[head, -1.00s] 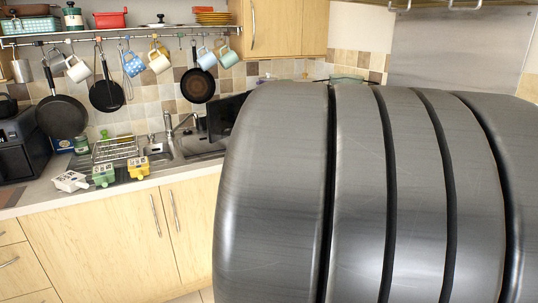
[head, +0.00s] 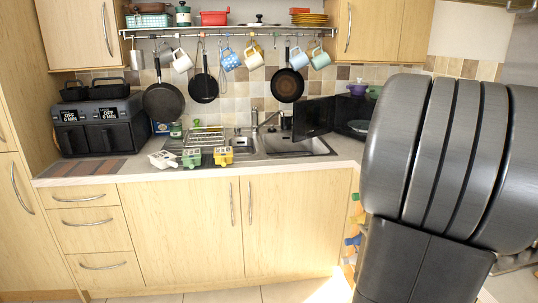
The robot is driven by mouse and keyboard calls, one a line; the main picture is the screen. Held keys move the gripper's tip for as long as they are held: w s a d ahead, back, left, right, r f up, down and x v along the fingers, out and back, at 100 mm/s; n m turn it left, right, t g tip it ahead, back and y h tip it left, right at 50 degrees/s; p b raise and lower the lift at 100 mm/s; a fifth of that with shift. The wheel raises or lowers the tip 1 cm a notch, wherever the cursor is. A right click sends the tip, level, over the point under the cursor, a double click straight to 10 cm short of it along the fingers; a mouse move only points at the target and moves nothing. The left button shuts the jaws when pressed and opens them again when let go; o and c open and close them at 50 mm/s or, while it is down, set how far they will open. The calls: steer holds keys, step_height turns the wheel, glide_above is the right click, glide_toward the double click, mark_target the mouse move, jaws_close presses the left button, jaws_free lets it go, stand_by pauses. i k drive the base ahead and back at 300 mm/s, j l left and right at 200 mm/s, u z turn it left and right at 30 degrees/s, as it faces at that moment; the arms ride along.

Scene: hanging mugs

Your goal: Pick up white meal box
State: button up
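A small white box (head: 162,159), which looks like the white meal box, sits at the front of the counter left of the sink. A green box (head: 192,158) and a yellow box (head: 223,156) of like shape stand in a row to its right. All three are small in the head view, so their details are hard to tell. My arm's large dark grey links fill the right side of the view, well apart from the boxes. My gripper does not show.
A wire rack (head: 206,137) stands behind the boxes, with the sink (head: 298,146) to the right. A dark double-drawer appliance (head: 97,127) is at the left. Mugs and pans hang from a rail (head: 215,34) above. Floor (head: 225,295) shows in front of the cabinets.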

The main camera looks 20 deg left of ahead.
mark_target(163, 159)
steer(key=i+j+u, duration=0.2)
steer(key=j, duration=0.15)
steer(key=j+u, duration=0.25)
steer(key=j, duration=0.15)
steer(key=i+j+u, duration=0.4)
steer(key=j, duration=0.2)
steer(key=i+j+u, duration=0.1)
steer(key=i+j, duration=0.7)
steer(key=j, duration=0.2)
steer(key=i+j+u, duration=0.1)
steer(key=i+j, duration=0.7)
steer(key=j, duration=0.15)
